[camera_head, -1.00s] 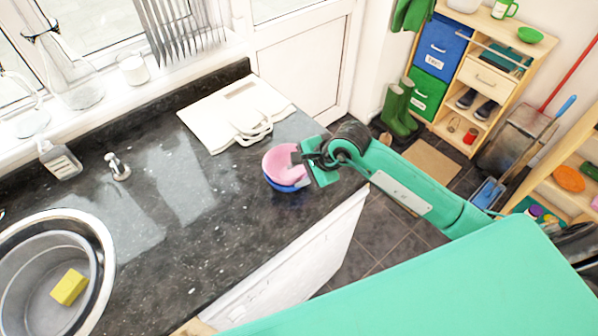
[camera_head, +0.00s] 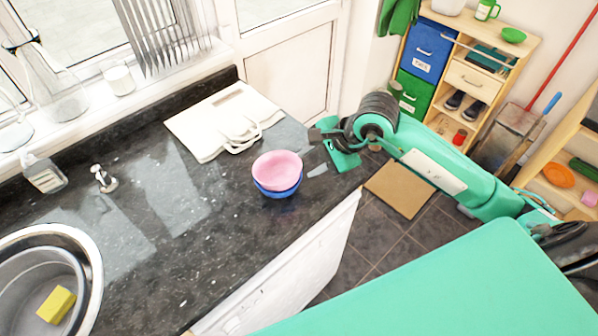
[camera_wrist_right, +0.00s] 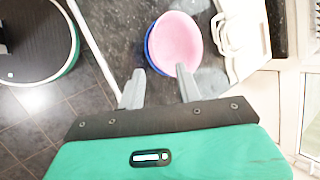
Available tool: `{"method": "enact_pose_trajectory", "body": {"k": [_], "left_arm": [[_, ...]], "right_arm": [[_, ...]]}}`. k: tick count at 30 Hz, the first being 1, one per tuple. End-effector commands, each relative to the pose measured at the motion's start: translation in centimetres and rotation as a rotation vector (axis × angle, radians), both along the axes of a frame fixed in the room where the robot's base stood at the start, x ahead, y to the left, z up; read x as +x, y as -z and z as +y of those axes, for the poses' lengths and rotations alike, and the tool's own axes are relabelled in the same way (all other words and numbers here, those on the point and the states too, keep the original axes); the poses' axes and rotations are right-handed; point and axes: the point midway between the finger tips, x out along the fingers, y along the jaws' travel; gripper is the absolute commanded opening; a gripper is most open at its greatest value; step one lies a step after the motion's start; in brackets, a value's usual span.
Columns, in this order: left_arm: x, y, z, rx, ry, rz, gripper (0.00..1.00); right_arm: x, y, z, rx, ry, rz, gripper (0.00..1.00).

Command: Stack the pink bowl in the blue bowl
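The pink bowl (camera_head: 277,168) sits inside the blue bowl (camera_head: 279,191) on the dark counter, near its right end. Only the blue bowl's rim and lower side show below the pink one. In the right wrist view the pink bowl (camera_wrist_right: 176,40) also lies in the blue bowl (camera_wrist_right: 150,50), beyond the fingertips. My right gripper (camera_head: 322,150) is to the right of the bowls, apart from them. In the right wrist view its two fingers (camera_wrist_right: 160,80) are spread with nothing between them. My left gripper is not in view.
White folded bags (camera_head: 222,120) lie on the counter behind the bowls. A metal sink (camera_head: 85,245) with a yellow sponge (camera_head: 56,304) is at the left. The counter (camera_head: 190,245) between sink and bowls is clear. The floor lies beyond the counter's right edge.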

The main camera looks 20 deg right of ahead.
Motion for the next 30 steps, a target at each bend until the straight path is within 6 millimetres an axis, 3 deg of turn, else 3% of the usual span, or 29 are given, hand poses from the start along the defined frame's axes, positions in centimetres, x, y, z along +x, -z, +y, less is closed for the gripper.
{"method": "enact_pose_trajectory", "body": {"k": [9, 24, 27, 30], "left_arm": [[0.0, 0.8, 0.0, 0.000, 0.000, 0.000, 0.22], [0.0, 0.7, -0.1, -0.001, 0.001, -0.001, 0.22], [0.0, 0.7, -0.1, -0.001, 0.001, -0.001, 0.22], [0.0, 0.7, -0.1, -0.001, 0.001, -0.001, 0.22]], "right_arm": [[-0.9, -2.1, -1.1, 0.000, 0.002, -0.001, 0.35], [-1.0, -2.1, -1.0, 0.005, 0.000, 0.000, 0.35], [-1.3, -2.2, 0.0, 0.059, -0.005, 0.008, 0.35], [-2.1, -2.7, 2.8, 0.214, -0.013, 0.030, 0.35]]}}
